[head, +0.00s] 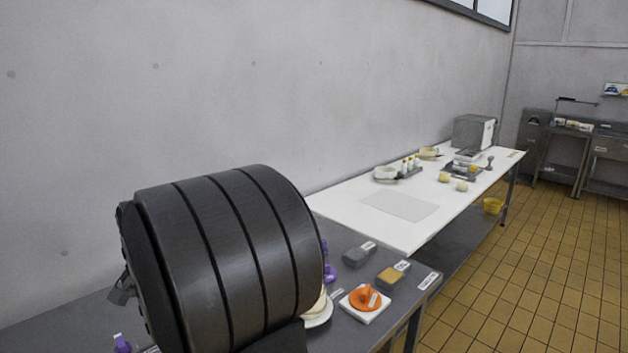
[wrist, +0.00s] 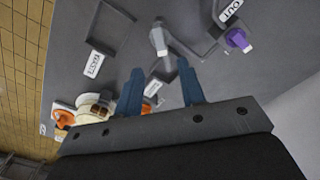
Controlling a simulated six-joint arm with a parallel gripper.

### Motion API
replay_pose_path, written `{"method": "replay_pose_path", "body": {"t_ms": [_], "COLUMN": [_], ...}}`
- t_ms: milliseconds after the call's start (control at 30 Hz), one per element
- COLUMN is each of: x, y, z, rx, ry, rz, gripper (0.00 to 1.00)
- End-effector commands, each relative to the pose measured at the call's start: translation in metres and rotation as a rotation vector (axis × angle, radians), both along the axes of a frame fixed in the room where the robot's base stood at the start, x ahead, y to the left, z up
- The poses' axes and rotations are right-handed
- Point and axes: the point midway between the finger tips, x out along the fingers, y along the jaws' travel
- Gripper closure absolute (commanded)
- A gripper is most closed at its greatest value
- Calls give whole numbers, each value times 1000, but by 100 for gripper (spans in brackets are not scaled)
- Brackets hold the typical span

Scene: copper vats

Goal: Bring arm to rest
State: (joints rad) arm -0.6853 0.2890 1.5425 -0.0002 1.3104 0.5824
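My gripper (wrist: 160,68) shows in the wrist view as two blue fingers standing well apart. Nothing is held between them. It is above a grey worktop (wrist: 65,70), with the surface some way beyond the fingertips. In the head view, a large black ribbed part of my arm fills the lower left and centre. It hides much of the near worktop, and my gripper cannot be seen there.
The grey worktop holds an orange knob on a white block (head: 365,299), a yellow-topped block (head: 391,275), a grey block (head: 358,254) and a purple piece (wrist: 238,40). A white table (head: 340,212) with several items stands beyond. A wall rises at left.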

Motion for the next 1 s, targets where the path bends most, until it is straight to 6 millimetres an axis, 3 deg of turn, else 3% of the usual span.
{"method": "replay_pose_path", "body": {"t_ms": [300,500,1000], "x": [0,0,0], "y": [0,0,0], "z": [-62,-87,-93], "rx": [-2,-1,1], "ry": [4,2,-1], "rz": [0,-1,-6], "gripper": [64,64,64]}}
